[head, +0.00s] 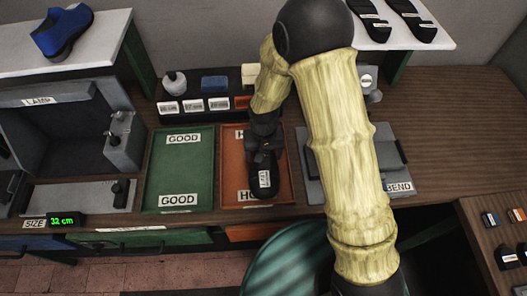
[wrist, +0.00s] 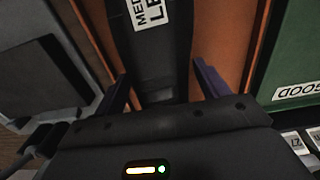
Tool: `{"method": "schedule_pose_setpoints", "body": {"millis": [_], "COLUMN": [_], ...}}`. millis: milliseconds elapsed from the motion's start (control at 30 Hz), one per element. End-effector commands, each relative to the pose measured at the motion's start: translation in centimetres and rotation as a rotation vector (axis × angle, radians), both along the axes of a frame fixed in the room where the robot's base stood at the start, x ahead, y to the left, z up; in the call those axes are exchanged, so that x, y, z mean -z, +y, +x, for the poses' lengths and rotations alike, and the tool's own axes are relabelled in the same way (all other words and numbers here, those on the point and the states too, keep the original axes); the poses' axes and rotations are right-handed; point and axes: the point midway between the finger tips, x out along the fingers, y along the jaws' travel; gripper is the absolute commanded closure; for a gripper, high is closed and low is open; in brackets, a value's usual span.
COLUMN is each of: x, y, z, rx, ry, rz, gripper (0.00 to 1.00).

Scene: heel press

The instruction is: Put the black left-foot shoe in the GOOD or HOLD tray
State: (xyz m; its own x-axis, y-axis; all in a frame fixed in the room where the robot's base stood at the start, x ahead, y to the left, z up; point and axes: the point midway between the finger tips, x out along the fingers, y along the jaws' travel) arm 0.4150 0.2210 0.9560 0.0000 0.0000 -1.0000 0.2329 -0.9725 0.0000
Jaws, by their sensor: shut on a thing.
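The black shoe (head: 264,184) with a white label is over the orange HOLD tray (head: 232,193). In the wrist view the shoe (wrist: 152,55) lies between the two fingers, and its label partly reads "MED" and "LE". My gripper (head: 264,150) is shut on the shoe from above; it also shows in the wrist view (wrist: 160,92). I cannot tell whether the shoe touches the tray floor. The green GOOD tray (head: 181,160) is just left of the HOLD tray and is empty. My arm hides part of the HOLD tray's label.
A grey BEND device (head: 312,183) stands right of the HOLD tray. A grey LAMP box (head: 62,130) is at left. A blue shoe (head: 62,34) sits on the left white shelf, and black shoes (head: 405,18) on the right one. Labelled small items (head: 214,84) line the back.

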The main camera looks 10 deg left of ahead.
Motion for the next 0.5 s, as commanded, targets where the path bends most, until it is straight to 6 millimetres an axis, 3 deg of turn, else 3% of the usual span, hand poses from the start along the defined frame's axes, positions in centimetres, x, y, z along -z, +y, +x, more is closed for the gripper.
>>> {"method": "schedule_pose_setpoints", "body": {"millis": [500], "x": [0.44], "y": [0.06], "z": [0.01], "rx": [-0.001], "ry": [-0.001], "rz": [0.000], "gripper": [0.66]}}
